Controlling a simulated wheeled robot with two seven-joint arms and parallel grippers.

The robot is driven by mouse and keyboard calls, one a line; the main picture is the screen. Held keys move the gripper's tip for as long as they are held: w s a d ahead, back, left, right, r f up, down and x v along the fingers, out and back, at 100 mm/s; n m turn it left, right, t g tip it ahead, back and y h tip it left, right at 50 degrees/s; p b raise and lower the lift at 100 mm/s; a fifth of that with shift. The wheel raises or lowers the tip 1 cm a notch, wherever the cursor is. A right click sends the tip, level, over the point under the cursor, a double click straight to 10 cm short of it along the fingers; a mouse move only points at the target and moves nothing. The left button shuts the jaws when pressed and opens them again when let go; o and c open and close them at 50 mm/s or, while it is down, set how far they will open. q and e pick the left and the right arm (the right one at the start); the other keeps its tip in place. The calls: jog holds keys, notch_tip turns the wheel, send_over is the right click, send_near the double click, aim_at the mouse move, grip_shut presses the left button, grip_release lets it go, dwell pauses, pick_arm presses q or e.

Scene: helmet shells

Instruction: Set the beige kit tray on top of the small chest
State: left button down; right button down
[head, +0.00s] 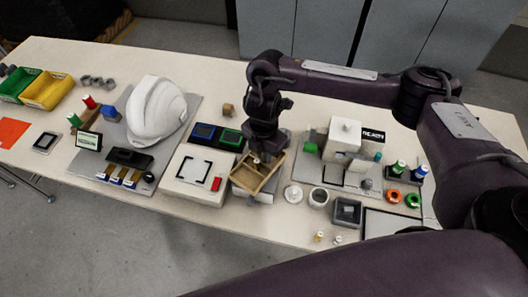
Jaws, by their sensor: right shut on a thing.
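The beige kit tray (269,187) is an open, shallow wooden-looking tray with dividers, near the front middle of the table. My right gripper (262,157) points down at its far edge and is shut on it. The tray sits at an angle. A small pale grey box, likely the small chest (238,193), shows partly under and beside the tray; most of it is hidden. I cannot tell whether the tray touches it. My left gripper is not in view.
A white box with a black square outline (190,166) stands just left of the tray. Blue and green trays (205,131) lie behind it. A white helmet shell (157,108) is further left. A white round lid (293,194), a cup (318,198) and a white machine (341,137) stand to the right.

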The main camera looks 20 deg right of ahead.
jog(key=shift+f, duration=0.2)
jog(key=c, duration=1.4)
grip_release()
jog(key=shift+r, duration=0.1)
jog(key=shift+r, duration=0.2)
notch_tip(320, 180, up, 12)
jog(key=shift+f+p, duration=0.1)
jog(key=shift+p, duration=0.65)
jog(key=shift+s, duration=0.1)
